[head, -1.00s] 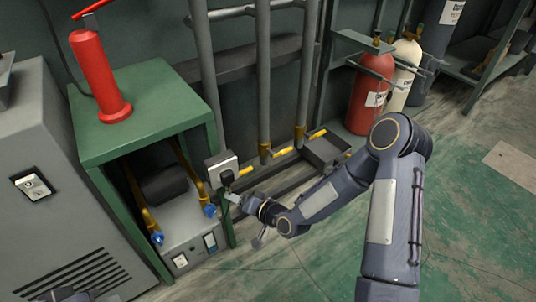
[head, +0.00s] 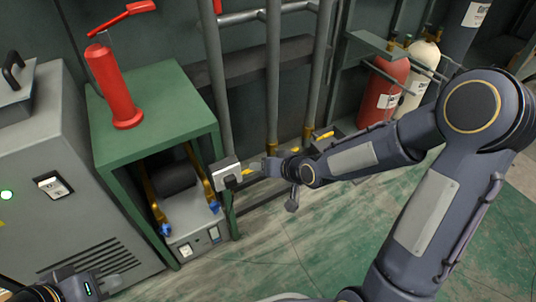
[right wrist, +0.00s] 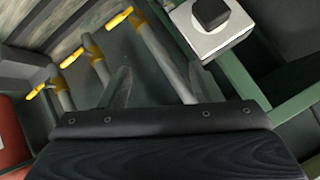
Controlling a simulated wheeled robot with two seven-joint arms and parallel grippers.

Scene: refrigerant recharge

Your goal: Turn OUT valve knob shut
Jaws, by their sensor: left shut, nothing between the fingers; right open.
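Two blue valve knobs show in the head view, a left one (head: 165,229) and a right one (head: 214,206), each at the lower end of a brass-coloured pipe in front of the small grey machine (head: 196,243). I cannot read which is OUT. My left gripper (head: 112,284) is at the bottom left edge, shut and empty, below and left of the knobs. My right gripper (head: 268,168) is open and empty, to the right of the green stand. Its fingers also show in the right wrist view (right wrist: 157,85), with pipes beyond them.
Vertical pipes with yellow handles (right wrist: 118,18) and red and white cylinders (head: 418,68) stand behind. A grey cabinet (head: 75,190) stands left. Floor in front is clear.

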